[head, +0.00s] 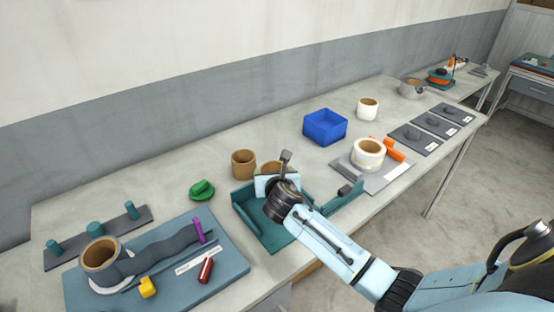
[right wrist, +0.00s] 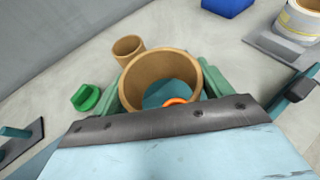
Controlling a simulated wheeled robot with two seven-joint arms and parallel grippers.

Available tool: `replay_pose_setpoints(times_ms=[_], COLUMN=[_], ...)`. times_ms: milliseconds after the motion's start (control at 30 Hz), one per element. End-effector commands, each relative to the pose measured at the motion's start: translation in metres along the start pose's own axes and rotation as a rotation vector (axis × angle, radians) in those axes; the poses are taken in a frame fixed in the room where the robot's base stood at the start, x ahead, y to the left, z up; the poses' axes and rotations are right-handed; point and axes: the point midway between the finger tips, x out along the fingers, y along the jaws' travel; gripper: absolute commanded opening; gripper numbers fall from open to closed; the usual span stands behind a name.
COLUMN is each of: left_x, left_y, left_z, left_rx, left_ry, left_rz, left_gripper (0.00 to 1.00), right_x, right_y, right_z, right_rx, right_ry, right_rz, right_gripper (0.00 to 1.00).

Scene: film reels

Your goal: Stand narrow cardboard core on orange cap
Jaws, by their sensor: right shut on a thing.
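My right gripper (head: 274,180) is over the teal tray (head: 247,217), shut on a brown cardboard core (head: 270,167). The gripper hides much of the core in the head view. In the right wrist view the held core (right wrist: 136,82) looks upright, with its round opening facing the camera. Through that opening I see a teal surface and part of an orange curved piece (right wrist: 176,101), which looks like the orange cap. The core's lower edge is hidden, so I cannot tell whether it touches the cap. My left gripper is not in view.
Another brown core (head: 243,163) stands behind the tray, beside a green piece (head: 202,190). A blue bin (head: 325,127) and a grey stand with a white-wrapped roll (head: 368,154) are to the right. A blue board (head: 225,262) with another core lies at left.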

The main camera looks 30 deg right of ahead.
Motion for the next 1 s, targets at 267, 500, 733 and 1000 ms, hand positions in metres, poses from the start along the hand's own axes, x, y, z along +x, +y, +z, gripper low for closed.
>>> replay_pose_setpoints(times_ms=[267,500,733,1000], left_x=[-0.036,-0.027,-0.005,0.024], left_y=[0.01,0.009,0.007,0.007], left_z=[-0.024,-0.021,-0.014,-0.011], left_rx=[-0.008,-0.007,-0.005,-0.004], left_ry=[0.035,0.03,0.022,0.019], left_rz=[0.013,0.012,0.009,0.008], left_gripper=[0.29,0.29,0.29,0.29], right_x=[0.013,0.018,0.025,0.035], right_y=[-0.008,-0.008,-0.008,-0.008], right_z=[-0.017,-0.029,-0.047,-0.071], right_rx=[0.018,0.019,0.019,0.02], right_ry=[0.002,0.0,0.0,0.0], right_rz=[-0.044,-0.047,-0.046,-0.046], right_gripper=[0.45,0.45,0.45,0.45])
